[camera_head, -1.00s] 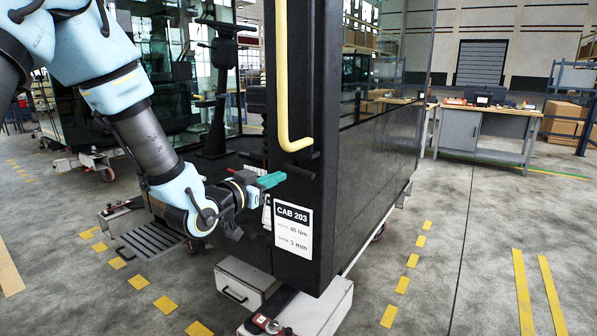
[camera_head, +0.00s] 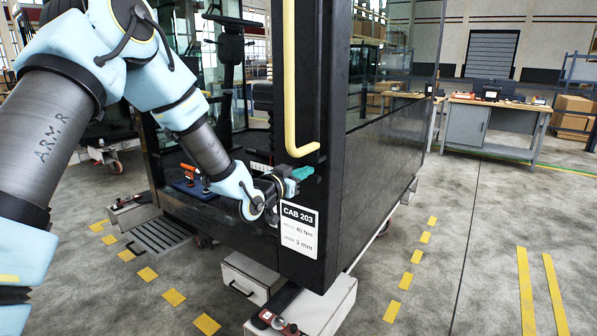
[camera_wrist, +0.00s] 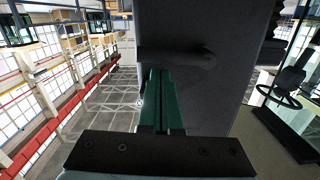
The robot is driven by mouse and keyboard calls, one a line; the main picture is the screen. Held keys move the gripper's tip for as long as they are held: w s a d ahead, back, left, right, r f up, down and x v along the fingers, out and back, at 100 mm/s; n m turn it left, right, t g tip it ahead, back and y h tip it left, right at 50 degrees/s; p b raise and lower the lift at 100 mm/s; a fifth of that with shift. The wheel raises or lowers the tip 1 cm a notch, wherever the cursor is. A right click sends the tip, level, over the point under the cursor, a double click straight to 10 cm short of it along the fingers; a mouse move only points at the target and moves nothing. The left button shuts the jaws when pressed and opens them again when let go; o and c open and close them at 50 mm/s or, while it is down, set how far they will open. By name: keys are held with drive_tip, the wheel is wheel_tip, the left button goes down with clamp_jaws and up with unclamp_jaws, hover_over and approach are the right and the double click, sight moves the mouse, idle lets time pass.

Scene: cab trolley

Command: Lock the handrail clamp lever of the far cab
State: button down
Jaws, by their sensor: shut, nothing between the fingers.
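In the wrist view, a dark rounded bar (camera_wrist: 178,56), possibly the clamp lever, lies across the grey post just beyond my green fingertips (camera_wrist: 163,74). I cannot tell whether they touch it. In the head view, my gripper and forearm hide the lever area.
Orange-handled tools (camera_head: 190,172) lie on a blue mat on the cab floor. A white box (camera_head: 252,277) and trolley parts stand below the cab. Another cab is behind at the left. A workbench (camera_head: 497,112) stands far right; the floor right of the cab is open.

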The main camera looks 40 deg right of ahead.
drive_tip(key=shift+f+b, duration=0.2)
drive_tip(key=shift+b, duration=0.2)
drive_tip(key=shift+f+m+b, duration=0.15)
drive_tip(key=shift+m+b, duration=0.25)
drive_tip(key=shift+b, duration=0.15)
drive_tip(key=shift+d+f+m+b, duration=0.1)
drive_tip(key=shift+f+m+b, duration=0.25)
drive_tip(key=shift+b, duration=0.6)
drive_tip(key=w+a+f+m+t+b, duration=0.1)
drive_tip(key=w+f+m+b, duration=0.3)
drive_tip(key=m+b, duration=1.1)
drive_tip(key=shift+f+b, duration=1.3)
drive_tip(key=shift+b, duration=6.45)
drive_tip(key=shift+a+r+m, duration=0.1)
drive_tip(key=shift+m, duration=0.15)
